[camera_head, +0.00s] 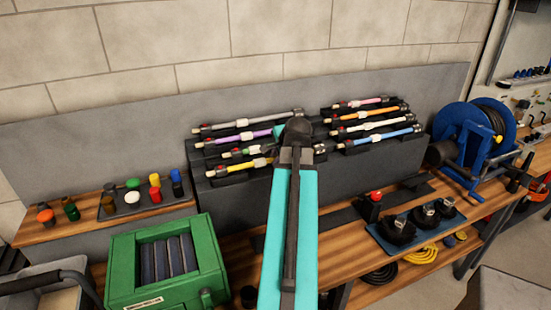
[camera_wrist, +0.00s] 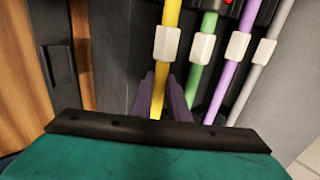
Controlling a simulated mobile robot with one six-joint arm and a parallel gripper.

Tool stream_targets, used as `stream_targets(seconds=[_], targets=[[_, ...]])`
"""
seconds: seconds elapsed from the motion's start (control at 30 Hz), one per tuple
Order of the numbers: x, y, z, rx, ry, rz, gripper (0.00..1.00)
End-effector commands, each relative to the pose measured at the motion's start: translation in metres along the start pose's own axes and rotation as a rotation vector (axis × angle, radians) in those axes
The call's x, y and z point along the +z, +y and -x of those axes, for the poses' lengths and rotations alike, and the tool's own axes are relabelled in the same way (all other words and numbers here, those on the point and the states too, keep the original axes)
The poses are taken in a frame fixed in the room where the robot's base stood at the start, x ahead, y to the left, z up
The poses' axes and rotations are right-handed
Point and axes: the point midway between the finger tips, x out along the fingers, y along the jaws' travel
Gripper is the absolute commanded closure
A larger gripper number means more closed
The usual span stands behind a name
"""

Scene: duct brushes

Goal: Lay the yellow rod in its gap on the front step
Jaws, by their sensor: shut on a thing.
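The yellow rod (camera_wrist: 158,80) with a white collar runs between the two dark purple fingers of my gripper (camera_wrist: 160,97) in the wrist view, and the fingers are shut on it. In the head view the yellow rod (camera_head: 240,167) lies along the front step of the dark stepped rack (camera_head: 240,194), left group, lowest of its rods. Its right part is hidden behind my teal arm, as is my gripper. I cannot tell whether the rod rests fully on the step or sits slightly above it.
Green (camera_wrist: 203,75), purple (camera_wrist: 232,75) and grey (camera_wrist: 262,75) rods lie beside it. Pink, orange, white and blue rods (camera_head: 385,136) fill the rack's right group. A green box (camera_head: 125,270), a tray of coloured pieces and a blue reel (camera_head: 455,115) stand around.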

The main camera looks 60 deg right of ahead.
Motion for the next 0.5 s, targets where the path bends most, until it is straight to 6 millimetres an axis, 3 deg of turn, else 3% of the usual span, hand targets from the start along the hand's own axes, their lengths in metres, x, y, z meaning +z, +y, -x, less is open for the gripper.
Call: stream_targets(seconds=[0.5], targets=[[-0.0003,0.0048,-0.0056,-0.001,0.000,0.000,1.00]])
